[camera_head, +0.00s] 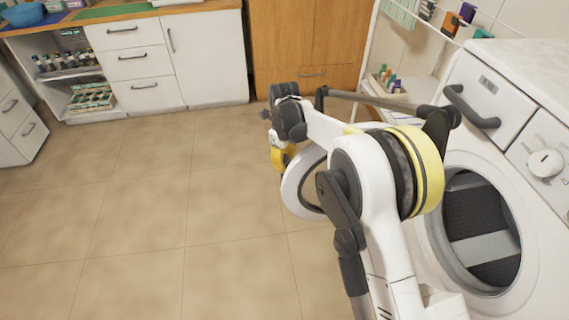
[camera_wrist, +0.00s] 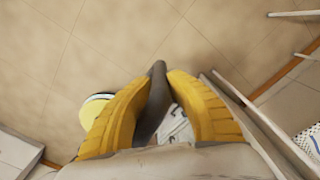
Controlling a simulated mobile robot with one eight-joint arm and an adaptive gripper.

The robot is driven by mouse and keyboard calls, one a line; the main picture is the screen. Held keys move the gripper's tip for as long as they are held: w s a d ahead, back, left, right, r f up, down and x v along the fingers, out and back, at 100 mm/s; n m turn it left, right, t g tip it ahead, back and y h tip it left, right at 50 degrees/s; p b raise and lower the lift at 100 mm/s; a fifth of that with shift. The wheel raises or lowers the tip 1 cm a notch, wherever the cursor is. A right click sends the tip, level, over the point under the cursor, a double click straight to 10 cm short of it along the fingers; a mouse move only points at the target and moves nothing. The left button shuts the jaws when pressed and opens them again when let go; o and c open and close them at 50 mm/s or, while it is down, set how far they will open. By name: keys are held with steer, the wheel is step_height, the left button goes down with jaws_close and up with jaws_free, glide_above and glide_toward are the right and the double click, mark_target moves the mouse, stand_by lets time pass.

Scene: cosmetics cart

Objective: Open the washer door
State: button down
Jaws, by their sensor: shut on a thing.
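The white washer (camera_head: 545,75) stands at the right in the head view. Its round opening shows the dark drum (camera_head: 485,215). The washer door (camera_head: 291,190), a white ring, stands swung out from the opening, partly hidden behind my arm. My gripper (camera_head: 280,157) is at the door's upper edge. In the wrist view my yellow fingers (camera_wrist: 160,105) are closed around a dark grey piece (camera_wrist: 155,85), which looks like part of the door. The exact contact is hidden in the head view.
A drawer handle (camera_head: 472,108) juts from the washer's top front. A shelf rack (camera_head: 415,85) with small bottles stands beyond it. White cabinets (camera_head: 208,60) and a wooden cabinet (camera_head: 312,35) line the back. The tiled floor (camera_head: 140,205) at left is clear.

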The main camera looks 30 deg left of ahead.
steer(key=shift+a, duration=0.2)
steer(key=c, duration=1.2)
jaws_free()
steer(key=shift+d+r, duration=0.1)
steer(key=shift+c, duration=0.2)
step_height(320, 180, up, 12)
